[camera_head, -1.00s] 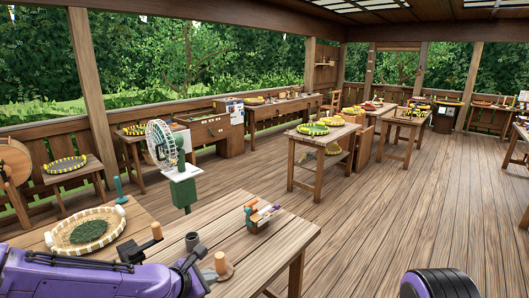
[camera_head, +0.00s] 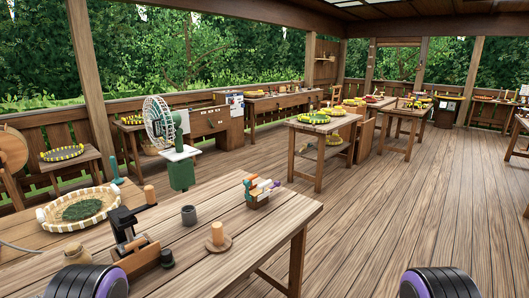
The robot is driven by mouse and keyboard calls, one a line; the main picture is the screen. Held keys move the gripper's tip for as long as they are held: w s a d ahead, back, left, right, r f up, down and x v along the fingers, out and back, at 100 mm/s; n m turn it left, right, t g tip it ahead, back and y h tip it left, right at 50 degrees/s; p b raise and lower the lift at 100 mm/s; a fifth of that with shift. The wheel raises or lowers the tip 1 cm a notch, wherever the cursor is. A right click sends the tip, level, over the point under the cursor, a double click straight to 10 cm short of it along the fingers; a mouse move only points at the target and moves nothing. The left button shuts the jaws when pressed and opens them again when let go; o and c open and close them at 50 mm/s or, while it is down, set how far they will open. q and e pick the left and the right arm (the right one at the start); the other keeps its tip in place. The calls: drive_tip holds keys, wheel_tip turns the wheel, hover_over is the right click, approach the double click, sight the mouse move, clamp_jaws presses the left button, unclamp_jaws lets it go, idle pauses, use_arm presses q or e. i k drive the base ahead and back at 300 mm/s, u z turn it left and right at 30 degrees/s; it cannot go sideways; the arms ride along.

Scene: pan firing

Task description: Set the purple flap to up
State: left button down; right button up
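A small wooden block with coloured flaps (camera_head: 257,194) stands near the far right edge of the front table. A teal piece sticks up at its left end, with orange and whitish pieces beside it. A small purple flap (camera_head: 269,184) shows toward its right side; it is too small to tell its exact tilt. Neither gripper is in view. Only black and purple parts of my arms show at the bottom edge, one left and one right, both well apart from the block.
A green fan (camera_head: 163,130) stands behind. The floor on the right is clear.

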sight(277, 183)
drive_tip(key=z, duration=0.5)
drive_tip(key=k, duration=1.2)
drive_tip(key=z, duration=1.1)
drive_tip(key=i, duration=2.5)
drive_tip(key=u, duration=0.8)
drive_tip(key=i, duration=0.85)
drive_tip(key=u, duration=1.45)
drive_tip(key=i, duration=0.6)
drive_tip(key=u, duration=0.45)
drive_tip(key=k, duration=0.9)
